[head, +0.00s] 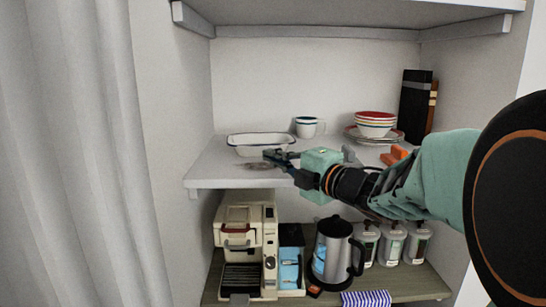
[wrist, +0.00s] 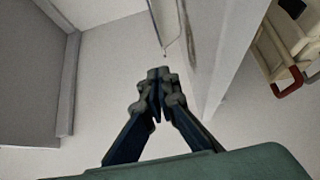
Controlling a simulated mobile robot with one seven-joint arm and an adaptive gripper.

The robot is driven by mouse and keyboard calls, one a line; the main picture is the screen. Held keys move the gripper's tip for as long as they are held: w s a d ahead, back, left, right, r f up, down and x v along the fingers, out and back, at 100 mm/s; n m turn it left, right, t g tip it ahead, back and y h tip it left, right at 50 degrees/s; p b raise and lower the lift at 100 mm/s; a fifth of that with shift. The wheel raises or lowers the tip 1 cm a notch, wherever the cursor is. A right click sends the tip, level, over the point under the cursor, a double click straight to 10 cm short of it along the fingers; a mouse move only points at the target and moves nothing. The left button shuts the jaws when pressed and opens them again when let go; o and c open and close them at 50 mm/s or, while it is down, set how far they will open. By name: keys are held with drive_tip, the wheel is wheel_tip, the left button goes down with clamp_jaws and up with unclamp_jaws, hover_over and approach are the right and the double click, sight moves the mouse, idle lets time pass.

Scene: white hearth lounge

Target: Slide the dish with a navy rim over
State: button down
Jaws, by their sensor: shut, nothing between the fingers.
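The white rectangular dish with a navy rim (head: 246,138) sits on the left part of the middle shelf in the head view. Part of it, with the dark rim line, shows at the top of the wrist view (wrist: 172,18). My gripper (head: 270,156) is shut and empty, just in front of the dish's near right side. In the wrist view its closed fingertips (wrist: 160,73) point towards the dish's edge. I cannot tell whether they touch it.
Stacked red-rimmed bowls (head: 376,122) sit on plates farther right, beside dark books (head: 414,105). The middle shelf's front edge (head: 222,183) is close below my gripper. A coffee machine (head: 238,222) and kettle (head: 333,245) stand below.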

sight(266, 140)
drive_tip(key=x, duration=0.5)
drive_tip(key=shift+w+a+p, duration=0.25)
drive_tip(key=shift+a+p, duration=0.05)
drive_tip(key=shift+p, duration=0.1)
drive_tip(key=w, duration=0.2)
drive_tip(key=shift+w+d+p, duration=0.35)
drive_tip(key=shift+d+p, duration=0.05)
drive_tip(key=shift+w, duration=0.45)
drive_tip(key=w, duration=0.5)
drive_tip(key=w+d, duration=0.1)
drive_tip(key=w, duration=0.1)
drive_tip(key=shift+w+f, duration=0.2)
drive_tip(key=shift+w, duration=0.2)
drive_tip(key=shift+s+r, duration=0.1)
